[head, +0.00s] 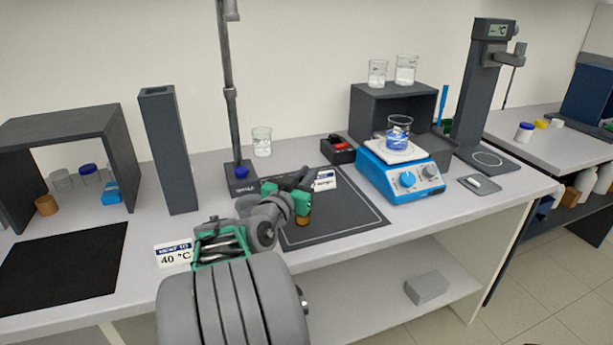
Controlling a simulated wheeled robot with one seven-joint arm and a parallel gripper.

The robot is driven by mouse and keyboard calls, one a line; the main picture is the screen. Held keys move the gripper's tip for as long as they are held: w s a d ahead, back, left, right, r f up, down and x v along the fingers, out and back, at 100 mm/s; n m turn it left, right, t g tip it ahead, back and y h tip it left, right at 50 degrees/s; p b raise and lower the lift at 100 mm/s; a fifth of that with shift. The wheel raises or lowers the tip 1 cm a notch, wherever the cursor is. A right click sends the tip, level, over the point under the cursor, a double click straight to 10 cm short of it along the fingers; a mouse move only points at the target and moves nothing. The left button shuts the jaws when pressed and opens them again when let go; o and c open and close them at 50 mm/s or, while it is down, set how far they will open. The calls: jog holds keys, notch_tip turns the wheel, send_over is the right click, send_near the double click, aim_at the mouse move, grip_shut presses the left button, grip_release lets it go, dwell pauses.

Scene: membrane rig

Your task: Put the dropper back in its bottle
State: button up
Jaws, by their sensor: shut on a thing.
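My gripper (304,181) reaches over the dark mat from the front, its dark fingers pointing away to the right. It is shut on the dropper, which is mostly hidden behind the gripper and wrist. A small amber bottle (303,220) stands on the mat just below my gripper, with its upper part hidden by the gripper. I cannot tell whether the dropper tip is above the bottle's neck or in it.
The dark mat (350,222) has free room to the right. A label card (324,180) stands behind my gripper. A tall stand (230,120) rises at the back left. A blue hotplate (400,178) holding a beaker (398,134) is to the right, near a small dark box (338,150).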

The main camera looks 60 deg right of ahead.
jog(key=o, duration=0.7)
jog(key=a+b, duration=0.1)
jog(key=a, duration=0.6)
jog(key=shift+a, duration=0.4)
